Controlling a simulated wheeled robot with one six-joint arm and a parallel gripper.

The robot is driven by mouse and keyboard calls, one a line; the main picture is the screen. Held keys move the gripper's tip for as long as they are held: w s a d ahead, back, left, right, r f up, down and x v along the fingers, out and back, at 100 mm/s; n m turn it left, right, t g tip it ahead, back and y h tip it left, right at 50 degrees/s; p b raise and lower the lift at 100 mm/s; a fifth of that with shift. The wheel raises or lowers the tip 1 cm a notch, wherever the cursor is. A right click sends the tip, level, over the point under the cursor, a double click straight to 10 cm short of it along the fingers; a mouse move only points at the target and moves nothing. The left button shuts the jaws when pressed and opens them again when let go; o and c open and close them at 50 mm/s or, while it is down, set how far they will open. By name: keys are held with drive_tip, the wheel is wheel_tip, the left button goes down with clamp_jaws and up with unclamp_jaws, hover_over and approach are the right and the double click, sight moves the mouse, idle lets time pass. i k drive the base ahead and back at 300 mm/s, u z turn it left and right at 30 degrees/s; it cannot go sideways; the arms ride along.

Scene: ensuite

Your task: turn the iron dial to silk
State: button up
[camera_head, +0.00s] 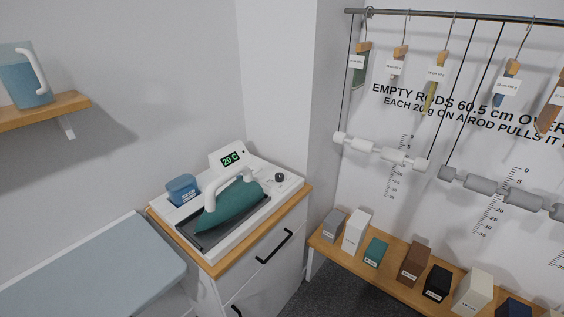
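A green iron (232,206) with a white handle lies on a dark plate in a white station (285,190) on a wooden-topped cabinet. A small black dial (280,178) sits on the station's surface to the right of the iron. The marks around the dial are too small to read, so its setting cannot be told. A display (230,159) behind the iron reads "20 C". My gripper is not in view.
A blue container (183,189) stands on the station, left of the iron. A blue-grey ironing board (95,270) is at the lower left. A wall shelf (45,112) holds a blue jug (24,80). A low bench (375,280) with several blocks and hanging rods (385,151) are at the right.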

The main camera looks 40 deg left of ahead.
sight(280, 177)
drive_tip(key=u, duration=0.65)
drive_tip(key=i, duration=1.05)
drive_tip(key=u, duration=1.65)
drive_tip(key=i, duration=0.7)
drive_tip(key=u, duration=0.55)
